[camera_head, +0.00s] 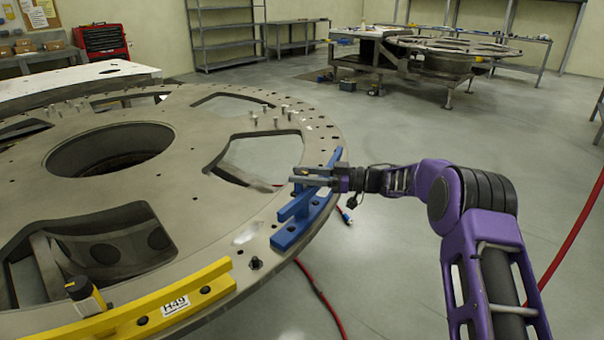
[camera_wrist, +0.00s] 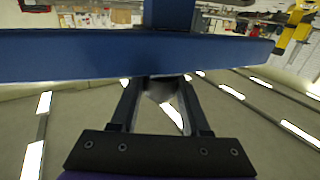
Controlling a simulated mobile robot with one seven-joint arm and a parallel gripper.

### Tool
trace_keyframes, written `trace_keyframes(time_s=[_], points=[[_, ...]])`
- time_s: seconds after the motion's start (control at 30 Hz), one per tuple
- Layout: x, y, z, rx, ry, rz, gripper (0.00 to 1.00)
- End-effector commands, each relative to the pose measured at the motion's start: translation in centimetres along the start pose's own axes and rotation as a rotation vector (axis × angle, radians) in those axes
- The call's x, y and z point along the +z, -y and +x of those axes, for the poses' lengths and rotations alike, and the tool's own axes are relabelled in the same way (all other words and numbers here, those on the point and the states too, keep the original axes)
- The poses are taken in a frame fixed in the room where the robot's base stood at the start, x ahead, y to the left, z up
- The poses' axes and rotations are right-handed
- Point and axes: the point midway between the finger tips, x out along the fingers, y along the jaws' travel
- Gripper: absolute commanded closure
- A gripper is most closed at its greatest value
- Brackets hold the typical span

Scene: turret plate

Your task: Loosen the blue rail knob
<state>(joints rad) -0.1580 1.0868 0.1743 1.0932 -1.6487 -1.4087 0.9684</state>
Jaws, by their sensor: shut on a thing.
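The blue rail (camera_head: 303,217) is mounted on the rim of the round turret plate (camera_head: 205,195). My gripper (camera_head: 302,176) reaches in from the right over the rail's far half. The rail also crosses the wrist view (camera_wrist: 70,55) as a wide blue bar, beyond my fingers. My fingers (camera_wrist: 161,82) are shut on a small, dark grey rounded thing (camera_wrist: 160,92), apparently the blue rail knob. The knob is mostly hidden by the fingers and rail, and I cannot make out its turn. In the head view I cannot pick it out from the gripper.
A yellow rail (camera_head: 135,312) with its own black knob (camera_head: 85,293) sits on the near rim. Several bolts stand on the plate. A red hose (camera_head: 318,290) lies on the floor below. The floor (camera_head: 420,130) right of the plate is mostly clear.

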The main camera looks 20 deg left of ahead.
Motion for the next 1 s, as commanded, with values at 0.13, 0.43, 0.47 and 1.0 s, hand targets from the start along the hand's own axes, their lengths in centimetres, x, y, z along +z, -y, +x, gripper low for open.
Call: trace_keyframes(time_s=[0.13,0.43,0.47,1.0], points=[[-0.03,0.0,0.14,-0.056,-0.002,-0.003,1.0],[-0.13,0.05,0.17,-0.111,-0.004,-0.002,1.0],[-0.15,0.05,0.17,-0.113,-0.004,-0.002,1.0],[-0.19,0.07,0.19,-0.116,-0.004,-0.002,0.3]])
